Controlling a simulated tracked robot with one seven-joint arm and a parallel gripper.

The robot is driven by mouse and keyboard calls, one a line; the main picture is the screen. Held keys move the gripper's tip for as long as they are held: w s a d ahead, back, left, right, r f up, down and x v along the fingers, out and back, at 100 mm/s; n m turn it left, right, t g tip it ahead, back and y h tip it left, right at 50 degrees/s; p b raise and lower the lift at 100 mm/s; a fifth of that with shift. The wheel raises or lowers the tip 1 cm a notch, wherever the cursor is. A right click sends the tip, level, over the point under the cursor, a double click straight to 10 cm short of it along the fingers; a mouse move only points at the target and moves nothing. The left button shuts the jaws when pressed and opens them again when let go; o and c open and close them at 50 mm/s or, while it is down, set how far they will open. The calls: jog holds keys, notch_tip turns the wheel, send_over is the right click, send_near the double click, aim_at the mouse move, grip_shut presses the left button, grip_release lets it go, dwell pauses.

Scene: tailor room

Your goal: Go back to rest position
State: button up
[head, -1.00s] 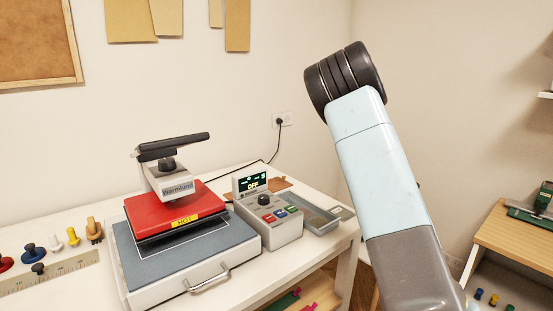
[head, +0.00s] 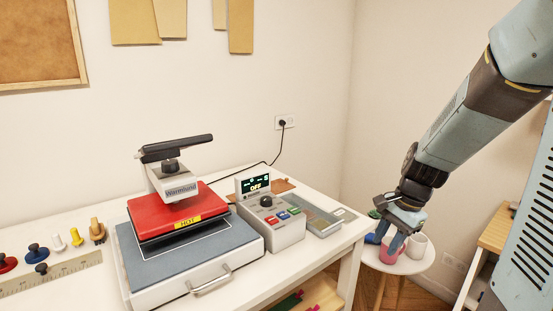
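My arm reaches in from the upper right and bends down at the wrist. My gripper (head: 392,228) hangs in front of the small round white table (head: 418,264) at the right, overlapping a pink mug (head: 391,254) in the picture. The fingers are small and partly merge with the things behind them, so I cannot tell whether they are open or shut, or whether they touch the mug. A white mug (head: 417,245) stands just right of the pink one.
A heat press (head: 175,212) and a control box (head: 270,222) reading OFF stand on the white workbench (head: 330,252). A grey tray (head: 322,219) sits at its right end. A wooden-topped table (head: 496,232) stands at the right edge.

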jog(key=s+a+r+n+t+h, duration=0.1)
jog(key=s+r+n+t, duration=0.1)
jog(key=s+r+n, duration=0.4)
jog(key=s+a+r+n+t+h, duration=0.1)
jog(key=s+r+n, duration=0.4)
jog(key=r, duration=0.5)
jog(key=shift+s+a+n+t, duration=0.4)
jog(key=shift+s+a+t, duration=0.45)
jog(key=shift+s, duration=0.25)
jog(key=shift+s+d, duration=0.1)
jog(key=shift+s, duration=0.05)
